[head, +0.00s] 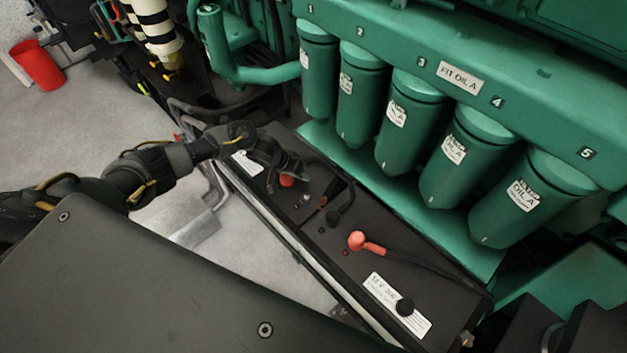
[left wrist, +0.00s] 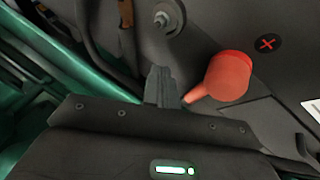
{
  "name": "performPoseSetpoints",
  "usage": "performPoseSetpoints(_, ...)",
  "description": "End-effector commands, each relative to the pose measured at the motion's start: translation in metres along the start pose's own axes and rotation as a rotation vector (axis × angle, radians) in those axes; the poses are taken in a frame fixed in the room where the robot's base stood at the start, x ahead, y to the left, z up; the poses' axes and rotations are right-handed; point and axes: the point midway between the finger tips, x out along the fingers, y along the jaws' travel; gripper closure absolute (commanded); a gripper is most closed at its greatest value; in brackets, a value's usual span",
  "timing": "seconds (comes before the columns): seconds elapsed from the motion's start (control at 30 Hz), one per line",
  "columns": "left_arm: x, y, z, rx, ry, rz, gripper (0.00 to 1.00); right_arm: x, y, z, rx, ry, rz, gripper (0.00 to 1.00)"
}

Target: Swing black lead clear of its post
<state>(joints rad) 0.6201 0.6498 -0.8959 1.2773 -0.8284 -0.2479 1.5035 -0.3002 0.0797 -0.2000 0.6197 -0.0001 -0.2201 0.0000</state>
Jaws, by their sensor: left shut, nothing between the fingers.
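My left gripper (head: 298,176) is over the far part of the black battery tops in the head view. Its fingers (left wrist: 160,86) are shut with nothing between them, close beside a red cap (left wrist: 228,75). The red cap also shows below the gripper in the head view (head: 287,181). A bare metal post (left wrist: 165,18) stands just beyond the fingertips. The black lead (head: 346,196) curves near the gripper; a brownish piece (head: 323,202) lies by it. A black cable (left wrist: 92,35) runs left of the post in the wrist view, apart from the fingers. My right gripper is not in view.
Green filters (head: 411,120) hang close along the right side. Open floor (head: 120,85) lies at left.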

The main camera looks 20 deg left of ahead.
Motion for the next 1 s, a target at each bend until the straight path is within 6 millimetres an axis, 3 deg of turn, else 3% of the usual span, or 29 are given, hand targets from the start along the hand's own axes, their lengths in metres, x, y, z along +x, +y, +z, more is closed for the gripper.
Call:
performPoseSetpoints(0.2,-0.045,-0.001,0.001,0.002,0.000,-0.001,1.00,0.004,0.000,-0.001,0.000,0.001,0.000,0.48)
performPoseSetpoints(0.43,-0.071,-0.001,0.001,0.000,-0.002,-0.002,1.00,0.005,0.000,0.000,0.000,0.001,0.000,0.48)
performPoseSetpoints(0.87,-0.073,0.002,0.002,0.006,0.001,0.001,1.00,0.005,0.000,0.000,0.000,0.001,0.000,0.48)
performPoseSetpoints(1.0,-0.053,0.031,0.014,0.097,0.047,0.013,1.00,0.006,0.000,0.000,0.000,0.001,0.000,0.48)
